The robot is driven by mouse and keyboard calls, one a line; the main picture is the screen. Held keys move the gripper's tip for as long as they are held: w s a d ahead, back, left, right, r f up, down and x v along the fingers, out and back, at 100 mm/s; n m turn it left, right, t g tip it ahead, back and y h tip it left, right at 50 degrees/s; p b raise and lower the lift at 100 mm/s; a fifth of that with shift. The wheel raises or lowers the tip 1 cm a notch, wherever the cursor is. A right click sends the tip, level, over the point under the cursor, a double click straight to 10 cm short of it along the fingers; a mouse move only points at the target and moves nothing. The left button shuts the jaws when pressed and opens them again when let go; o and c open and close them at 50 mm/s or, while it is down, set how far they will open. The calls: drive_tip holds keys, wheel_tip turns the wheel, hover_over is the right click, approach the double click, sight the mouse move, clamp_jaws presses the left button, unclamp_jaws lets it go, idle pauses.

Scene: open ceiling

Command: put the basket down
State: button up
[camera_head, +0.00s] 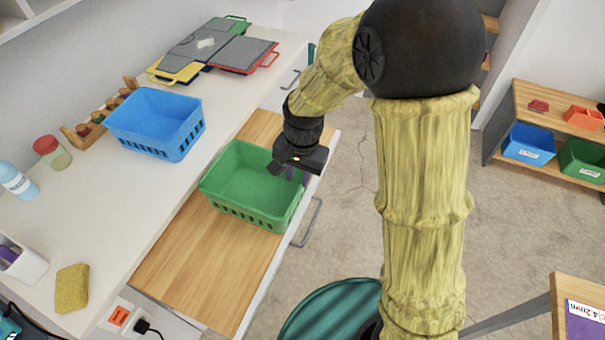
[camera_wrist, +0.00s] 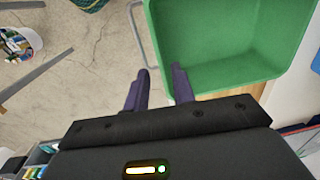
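The green basket (camera_head: 240,200) is empty and upright, and it appears to rest on the pulled-out wooden surface (camera_head: 190,265) below the white counter. It fills the upper right of the wrist view (camera_wrist: 220,45). My gripper (camera_head: 297,176) is at the basket's right rim, near its far right corner. In the wrist view my gripper (camera_wrist: 160,85) has its two dark fingers apart, with floor showing between them. One finger is over the basket's inner side and the other is outside its rim. I see no clear contact with the rim.
A blue basket (camera_head: 155,125) stands on the white counter (camera_head: 105,190) behind, near a jar (camera_head: 52,153), a bottle (camera_head: 18,181) and a sponge (camera_head: 72,288). Bare wood lies in front of the green basket. A shelf with bins (camera_head: 530,144) stands far right.

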drive_tip(key=shift+d, duration=0.1)
drive_tip(key=s+d+r+n+t, duration=0.1)
drive_tip(key=s+d, duration=0.3)
drive_tip(key=d, duration=0.4)
drive_tip(key=s+d+r+n+t, duration=0.1)
drive_tip(key=s+d+r+n, duration=0.1)
drive_tip(key=d, duration=0.6)
drive_tip(key=shift+s+r+n+h, duration=0.4)
drive_tip(key=shift+s+n, duration=0.4)
drive_tip(key=shift+s, duration=0.45)
